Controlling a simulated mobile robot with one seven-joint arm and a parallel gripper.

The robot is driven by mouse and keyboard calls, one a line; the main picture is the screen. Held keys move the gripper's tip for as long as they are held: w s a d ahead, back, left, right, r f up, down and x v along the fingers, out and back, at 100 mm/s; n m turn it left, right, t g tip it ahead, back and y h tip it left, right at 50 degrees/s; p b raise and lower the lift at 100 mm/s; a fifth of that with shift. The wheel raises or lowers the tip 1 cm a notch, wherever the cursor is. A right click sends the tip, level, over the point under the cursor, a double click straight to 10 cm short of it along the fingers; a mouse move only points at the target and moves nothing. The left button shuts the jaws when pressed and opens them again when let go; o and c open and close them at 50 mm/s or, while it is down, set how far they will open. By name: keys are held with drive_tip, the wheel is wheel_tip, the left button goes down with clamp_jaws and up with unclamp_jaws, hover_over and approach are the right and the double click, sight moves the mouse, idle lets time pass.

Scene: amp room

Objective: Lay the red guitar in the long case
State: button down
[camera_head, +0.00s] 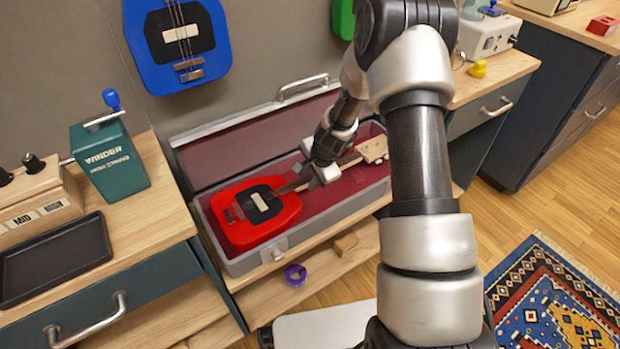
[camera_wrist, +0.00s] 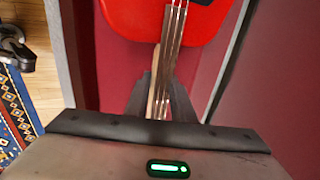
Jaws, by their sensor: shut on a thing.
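The red guitar (camera_head: 278,217) lies lengthwise within the outline of the long case (camera_head: 310,238), its body at the left end and its pale headstock (camera_head: 373,149) at the right end. The case is open, with a dark red lining and its lid raised at the back. My gripper (camera_head: 318,178) is shut on the guitar's neck, near the middle of the case. In the wrist view the fingers (camera_wrist: 160,100) close around the neck and strings, and the red body (camera_wrist: 200,22) is ahead. I cannot tell whether the guitar touches the case floor.
A blue guitar (camera_head: 180,45) hangs on the wall above. A green winder box (camera_head: 110,160) and a black tray (camera_head: 52,258) stand on the left bench. A purple tape roll (camera_head: 295,275) and a wooden block (camera_head: 345,243) lie on the shelf before the case. A patterned rug (camera_head: 555,300) covers the floor at right.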

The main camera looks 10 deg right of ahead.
drive_tip(key=shift+w+f, duration=0.1)
drive_tip(key=shift+f, duration=1.1)
idle(0.4)
idle(0.3)
drive_tip(key=c, duration=1.4)
unclamp_jaws()
drive_tip(key=shift+c, duration=0.2)
drive_tip(key=shift+s+f, duration=0.15)
drive_tip(key=shift+s, duration=0.1)
drive_tip(key=p+v, duration=0.4)
drive_tip(key=v, duration=1.3)
drive_tip(key=shift+r+p, duration=0.25)
drive_tip(key=shift+p, duration=0.15)
drive_tip(key=shift+d, duration=0.1)
